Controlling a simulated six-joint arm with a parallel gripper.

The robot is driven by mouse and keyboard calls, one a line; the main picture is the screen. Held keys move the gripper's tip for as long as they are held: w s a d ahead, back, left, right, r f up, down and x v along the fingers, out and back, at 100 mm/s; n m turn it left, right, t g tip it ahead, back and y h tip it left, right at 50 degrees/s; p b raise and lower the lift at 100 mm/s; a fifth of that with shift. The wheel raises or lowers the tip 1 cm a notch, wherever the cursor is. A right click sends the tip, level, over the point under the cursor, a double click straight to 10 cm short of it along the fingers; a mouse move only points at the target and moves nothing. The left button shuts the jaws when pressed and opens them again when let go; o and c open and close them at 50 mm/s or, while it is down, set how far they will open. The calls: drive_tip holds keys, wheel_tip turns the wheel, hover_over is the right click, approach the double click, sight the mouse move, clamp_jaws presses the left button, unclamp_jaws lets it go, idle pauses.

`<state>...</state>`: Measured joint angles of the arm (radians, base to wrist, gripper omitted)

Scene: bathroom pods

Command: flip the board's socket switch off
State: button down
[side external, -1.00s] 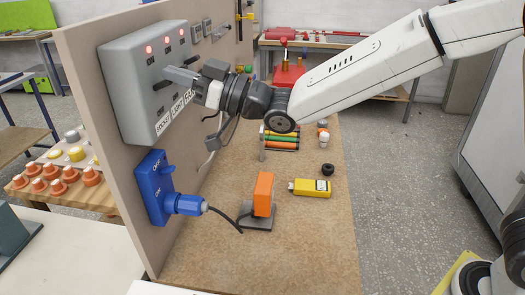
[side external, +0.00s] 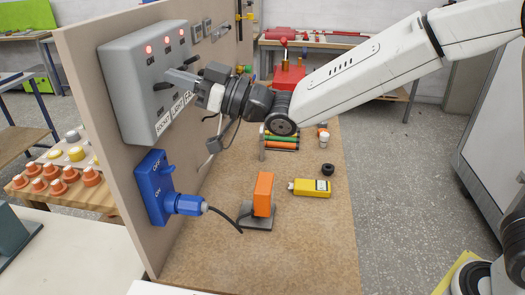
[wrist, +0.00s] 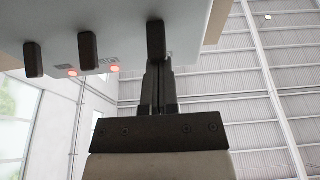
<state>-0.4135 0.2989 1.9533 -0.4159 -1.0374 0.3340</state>
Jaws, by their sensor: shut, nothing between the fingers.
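The board's grey switch box (side external: 140,105) is fixed to the upright panel, with three red lamps lit along its top. Its labels read SOCKET (side external: 163,124), LIGHT and FAN. My gripper (side external: 169,76) is shut and empty, its tips at the box face just above the dark socket lever (side external: 162,86). In the wrist view three dark levers stick out from the box. The shut fingertips (wrist: 157,66) line up with the rightmost one, the socket lever (wrist: 156,40). I cannot tell whether they touch it. Part of the lever row is hidden behind my gripper in the side view.
A blue socket (side external: 153,190) with a plug sits on the panel below the box. Its cable runs to an orange block (side external: 264,194) on the bench. A yellow tool (side external: 312,188) lies to its right. The front of the bench is clear.

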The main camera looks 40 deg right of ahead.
drive_tip(key=shift+f, duration=0.15)
drive_tip(key=shift+s+d+f+t+y, duration=0.1)
drive_tip(key=shift+f+t+y, duration=0.25)
drive_tip(key=shift+t+y, duration=0.15)
drive_tip(key=shift+d+f, duration=0.1)
drive_tip(key=shift+f, duration=0.05)
drive_tip(key=s+d+f, duration=0.5)
drive_tip(key=f, duration=0.1)
drive_tip(key=shift+f, duration=0.4)
idle(0.4)
